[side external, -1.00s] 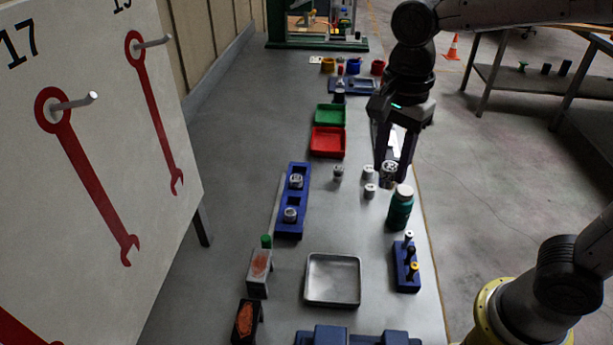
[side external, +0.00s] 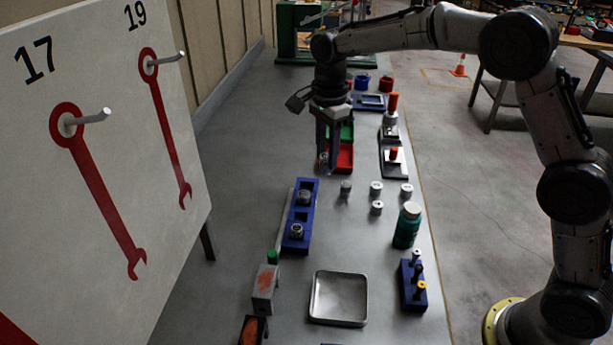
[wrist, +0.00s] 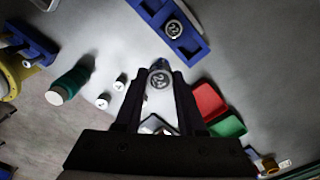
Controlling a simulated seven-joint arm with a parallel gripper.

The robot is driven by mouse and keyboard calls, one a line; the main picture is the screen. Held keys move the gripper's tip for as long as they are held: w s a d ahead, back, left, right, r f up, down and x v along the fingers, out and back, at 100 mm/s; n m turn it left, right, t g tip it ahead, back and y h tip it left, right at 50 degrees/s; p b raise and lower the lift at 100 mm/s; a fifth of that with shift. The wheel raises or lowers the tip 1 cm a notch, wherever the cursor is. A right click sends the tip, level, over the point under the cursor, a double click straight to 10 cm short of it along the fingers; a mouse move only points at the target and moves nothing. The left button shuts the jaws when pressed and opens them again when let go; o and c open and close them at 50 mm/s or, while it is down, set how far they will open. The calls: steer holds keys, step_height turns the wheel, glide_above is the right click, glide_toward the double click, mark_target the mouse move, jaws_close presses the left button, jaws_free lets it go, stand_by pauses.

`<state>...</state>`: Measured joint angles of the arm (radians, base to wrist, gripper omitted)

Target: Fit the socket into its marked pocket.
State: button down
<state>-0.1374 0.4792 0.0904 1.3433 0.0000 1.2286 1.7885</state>
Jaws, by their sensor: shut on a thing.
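My gripper (side external: 324,165) is shut on a grey metal socket (wrist: 160,78), held between the fingertips above the bench. In the side view this socket (side external: 323,158) is partly covered by the fingers. The long blue holder (side external: 287,240) lies nearer the camera and a little left of the gripper. Two metal sockets (side external: 304,197) (side external: 297,230) sit in it. Its far-end pocket (side external: 306,184) looks empty; the wrist view also shows this open pocket (wrist: 190,43) beside a seated socket (wrist: 173,29). I cannot make out the pocket's marking.
Several loose metal pieces (side external: 376,187) stand right of the holder, near a green bottle (side external: 407,226). Red (side external: 345,158) and green (side external: 347,132) trays lie just behind the gripper. A metal tray (side external: 339,298) is nearer the camera. Bench between gripper and holder looks clear.

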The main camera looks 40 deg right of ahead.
steer(key=w+f, duration=0.4)
steer(key=w+a+f, duration=0.1)
steer(key=f, duration=0.1)
steer(key=shift+w+f, duration=0.2)
steer(key=shift+w, duration=0.2)
steer(key=shift+f, duration=1.55)
steer(key=c, duration=0.5)
jaws_free()
steer(key=shift+f, duration=0.15)
